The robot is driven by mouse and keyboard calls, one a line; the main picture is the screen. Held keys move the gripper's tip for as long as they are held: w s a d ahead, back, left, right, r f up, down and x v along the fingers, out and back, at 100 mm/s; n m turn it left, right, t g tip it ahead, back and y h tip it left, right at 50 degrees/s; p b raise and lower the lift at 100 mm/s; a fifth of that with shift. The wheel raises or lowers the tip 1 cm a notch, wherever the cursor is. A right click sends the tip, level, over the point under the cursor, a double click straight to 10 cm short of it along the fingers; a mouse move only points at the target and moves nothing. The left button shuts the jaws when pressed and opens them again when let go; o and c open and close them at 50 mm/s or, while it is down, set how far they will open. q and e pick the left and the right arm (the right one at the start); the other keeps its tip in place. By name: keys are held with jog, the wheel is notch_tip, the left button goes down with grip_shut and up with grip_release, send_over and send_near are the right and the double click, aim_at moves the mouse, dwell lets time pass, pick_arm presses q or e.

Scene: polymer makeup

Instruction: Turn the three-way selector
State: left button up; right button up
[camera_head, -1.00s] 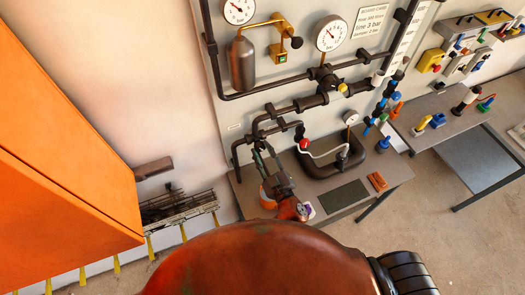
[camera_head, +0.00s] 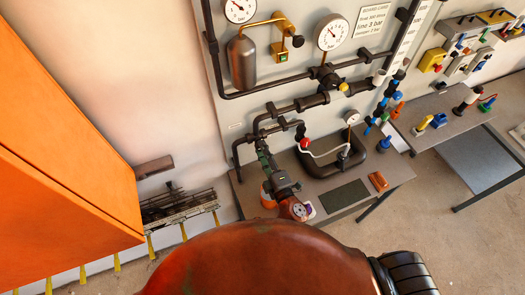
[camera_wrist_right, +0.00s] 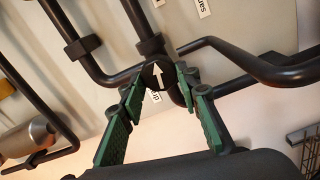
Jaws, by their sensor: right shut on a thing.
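The three-way selector (camera_wrist_right: 155,73) is a dark round knob with a white arrow, on a black pipe fitting against the pale panel in the right wrist view. My right gripper (camera_wrist_right: 160,82) has its green fingers on both sides of the knob and is shut on it. In the head view my right gripper (camera_head: 262,147) reaches the pipes at the left of the panel, and the knob is hard to make out there. The arrow points up and slightly left in the wrist view. My left gripper is not in view.
Black pipes (camera_wrist_right: 250,60) run close around the gripper. A bench (camera_head: 325,183) with a curved pipe and a gauge (camera_head: 352,117) lies below the panel. A large orange cabinet (camera_head: 60,150) stands at the left. A second bench (camera_head: 450,115) with coloured fittings is at the right.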

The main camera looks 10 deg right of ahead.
jog(key=shift+n, duration=1)
jog(key=shift+f, duration=0.1)
jog(key=o, duration=1.1)
jog(key=shift+o, duration=0.2)
jog(key=shift+s, duration=0.1)
jog(key=s+d, duration=0.2)
jog(key=s, duration=0.9)
jog(key=shift+s+d, duration=0.15)
jog(key=shift+s, duration=0.15)
